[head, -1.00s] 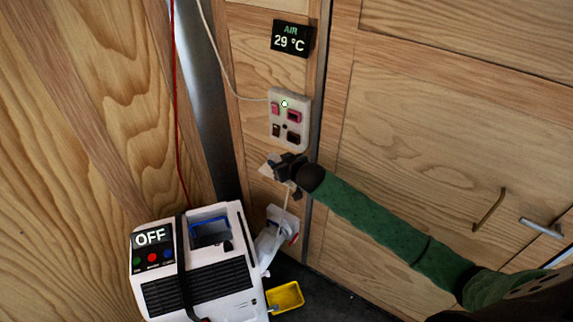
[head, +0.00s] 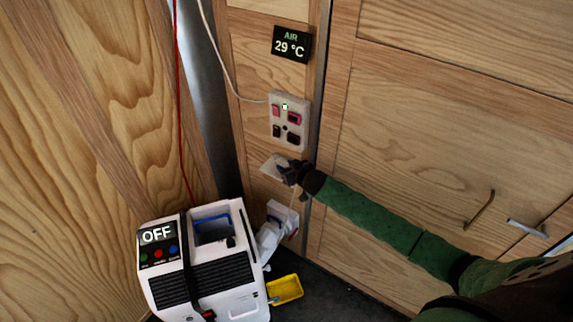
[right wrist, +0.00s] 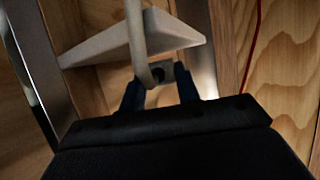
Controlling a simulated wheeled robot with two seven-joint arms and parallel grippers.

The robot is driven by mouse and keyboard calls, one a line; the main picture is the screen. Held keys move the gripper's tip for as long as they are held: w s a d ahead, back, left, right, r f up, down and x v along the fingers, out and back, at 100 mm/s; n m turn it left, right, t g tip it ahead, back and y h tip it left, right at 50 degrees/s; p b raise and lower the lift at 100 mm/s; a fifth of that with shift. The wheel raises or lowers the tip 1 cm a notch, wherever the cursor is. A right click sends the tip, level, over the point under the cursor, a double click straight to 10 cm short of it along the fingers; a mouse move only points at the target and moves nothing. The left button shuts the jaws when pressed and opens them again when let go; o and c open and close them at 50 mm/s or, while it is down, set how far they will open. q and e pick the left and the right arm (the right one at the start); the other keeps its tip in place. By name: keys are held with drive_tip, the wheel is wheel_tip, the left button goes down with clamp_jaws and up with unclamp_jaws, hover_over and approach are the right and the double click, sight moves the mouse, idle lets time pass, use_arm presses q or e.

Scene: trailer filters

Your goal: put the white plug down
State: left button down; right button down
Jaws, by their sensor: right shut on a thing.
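My left gripper is not in view.
The switch panel (head: 290,122) with red and black parts is above the gripper, under an AIR display (head: 291,44). A white machine reading OFF (head: 206,270) stands below left, with a yellow tray (head: 285,290) beside it. Cupboard fronts with handles (head: 480,211) fill the right.

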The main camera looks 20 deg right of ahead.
drive_tip(key=shift+f, duration=0.15)
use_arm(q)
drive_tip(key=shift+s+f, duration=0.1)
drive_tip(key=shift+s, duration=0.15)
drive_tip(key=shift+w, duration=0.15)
use_arm(e)
drive_tip(key=shift+f, duration=0.2)
drive_tip(key=shift+f, duration=0.25)
drive_tip(key=c, duration=1)
unclamp_jaws()
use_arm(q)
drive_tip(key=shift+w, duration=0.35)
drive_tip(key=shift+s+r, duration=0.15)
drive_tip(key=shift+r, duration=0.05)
use_arm(e)
drive_tip(key=shift+r, duration=0.1)
